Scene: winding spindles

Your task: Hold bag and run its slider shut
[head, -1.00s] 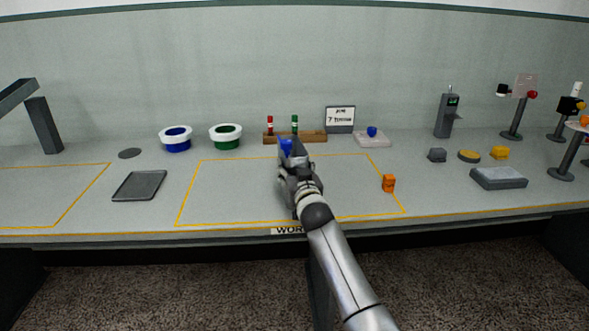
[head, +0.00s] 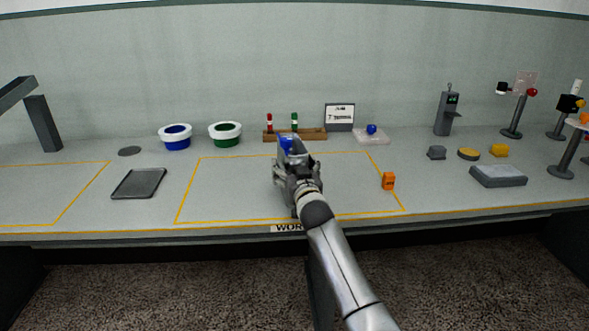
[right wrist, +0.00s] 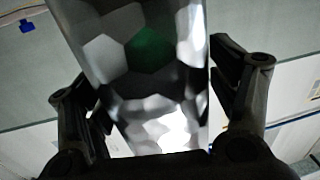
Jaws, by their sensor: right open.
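No piece in view shows clearly as a bag with a slider. A pale flat piece (head: 374,141) with a blue ball-like piece (head: 371,129) on it lies at the back of the bench; whether it is the bag I cannot tell. My right gripper (head: 291,150) is over the yellow-outlined area, its jaws open. A small blue patch (head: 285,142) shows at its tip, partly hidden. In the right wrist view a glossy, faceted grey-white shape (right wrist: 145,60) with a green patch lies between the spread fingers; I cannot tell what it is. My left gripper is out of view.
A wooden rack (head: 310,137) is behind my gripper. An orange block (head: 388,181) stands right of it. A dark tray (head: 139,183) lies left. The yellow-outlined area is mostly clear.

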